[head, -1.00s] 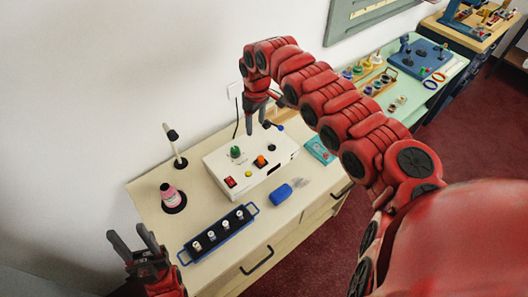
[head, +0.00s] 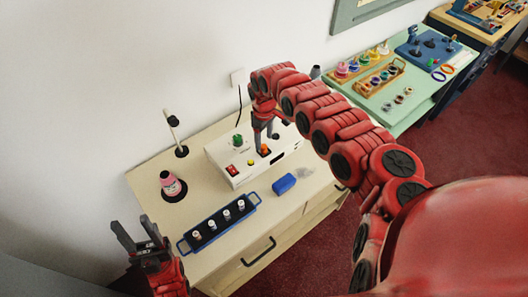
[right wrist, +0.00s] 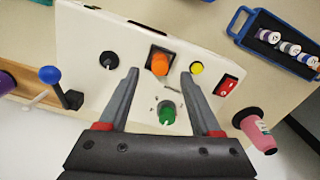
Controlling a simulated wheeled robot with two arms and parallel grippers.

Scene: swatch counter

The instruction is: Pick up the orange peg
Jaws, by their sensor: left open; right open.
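The orange peg (head: 264,149) stands in a dark square socket on top of the white box (head: 225,167). In the right wrist view the orange peg (right wrist: 160,63) shows at the upper middle, on the panel of the white box (right wrist: 88,38). My right gripper (head: 265,136) is open and empty above the box. In the right wrist view my right gripper's fingertips (right wrist: 160,74) lie on either side of the peg in the picture; no contact is visible. My left gripper (head: 136,232) is open and empty at the lower left, by the table's left edge.
Near the peg are a green knob (right wrist: 166,112), yellow button (right wrist: 196,67), red switch (right wrist: 226,86) and black knob (right wrist: 108,60). A blue-ended lever (right wrist: 50,75) sticks out beside the box.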

